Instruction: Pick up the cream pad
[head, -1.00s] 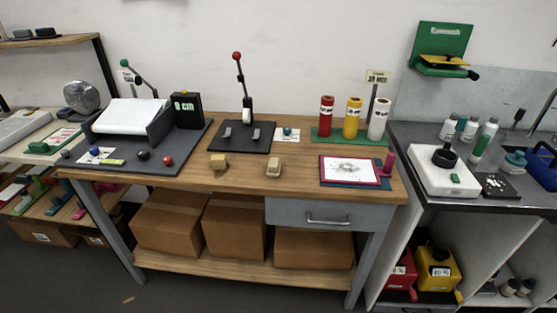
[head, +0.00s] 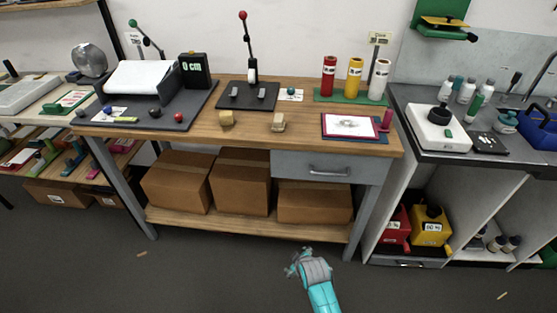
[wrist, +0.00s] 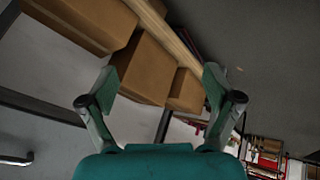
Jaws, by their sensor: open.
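Two small pale blocks lie near the front edge of the wooden workbench (head: 180,133). The right one, a cream pad (head: 278,122), looks paler and beige. The left one, a tan-yellow block (head: 226,118), is similar in size. I cannot tell for certain which is the cream pad. My gripper (head: 297,261) is low in front of the bench, below and well apart from both. In the wrist view my gripper (wrist: 158,78) is open with nothing between its fingers, and neither block is seen.
A drawer (head: 325,168) hangs under the bench's right side. Several cardboard boxes (head: 240,184) stand on the lower shelf. A framed print (head: 350,125), colored bottles (head: 354,80), a lever press (head: 252,70) and a dark tray (head: 195,107) occupy the benchtop.

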